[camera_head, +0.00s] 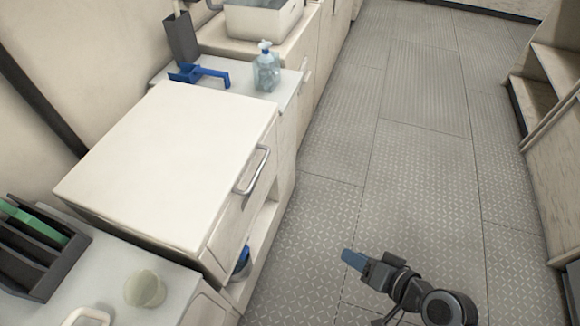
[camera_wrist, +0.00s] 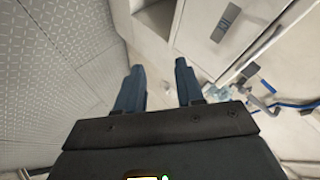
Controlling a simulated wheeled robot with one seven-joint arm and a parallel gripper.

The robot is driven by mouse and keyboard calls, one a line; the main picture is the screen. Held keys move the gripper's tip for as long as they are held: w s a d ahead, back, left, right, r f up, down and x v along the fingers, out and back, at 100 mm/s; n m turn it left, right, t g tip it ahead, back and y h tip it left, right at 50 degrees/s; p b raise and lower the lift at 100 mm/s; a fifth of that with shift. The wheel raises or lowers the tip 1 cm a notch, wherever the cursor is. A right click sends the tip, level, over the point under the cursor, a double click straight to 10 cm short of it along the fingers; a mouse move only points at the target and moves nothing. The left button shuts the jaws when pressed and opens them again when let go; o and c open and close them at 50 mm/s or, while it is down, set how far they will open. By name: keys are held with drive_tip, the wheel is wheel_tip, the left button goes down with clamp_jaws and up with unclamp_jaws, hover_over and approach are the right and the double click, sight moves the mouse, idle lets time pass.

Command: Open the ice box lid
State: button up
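The ice box is the large white box at the left in the head view, with a flat cream lid (camera_head: 165,165) that lies shut on top. A metal bar handle (camera_head: 253,170) is on its front side, near the top edge. My gripper (camera_head: 350,258) is over the floor, to the right of and apart from the box and its handle. In the wrist view my gripper (camera_wrist: 159,67) has its two blue fingers spread, with nothing between them.
Behind the lid, a blue scoop (camera_head: 198,74) and a soap bottle (camera_head: 266,70) stand on a counter. In front are a dark rack (camera_head: 38,262) and a cup (camera_head: 145,289). The patterned floor (camera_head: 415,170) is clear. Steps (camera_head: 545,90) are at the right.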

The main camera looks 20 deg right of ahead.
drive_tip(key=w+a+r+m+y, duration=0.1)
drive_tip(key=w+a+r+y, duration=0.35)
drive_tip(key=w, duration=0.55)
drive_tip(key=w+a+r+y, duration=0.4)
drive_tip(key=w+r, duration=0.1)
drive_tip(key=w, duration=0.5)
drive_tip(key=p+x, duration=0.1)
drive_tip(key=x, duration=0.6)
drive_tip(key=shift+f, duration=0.15)
clamp_jaws()
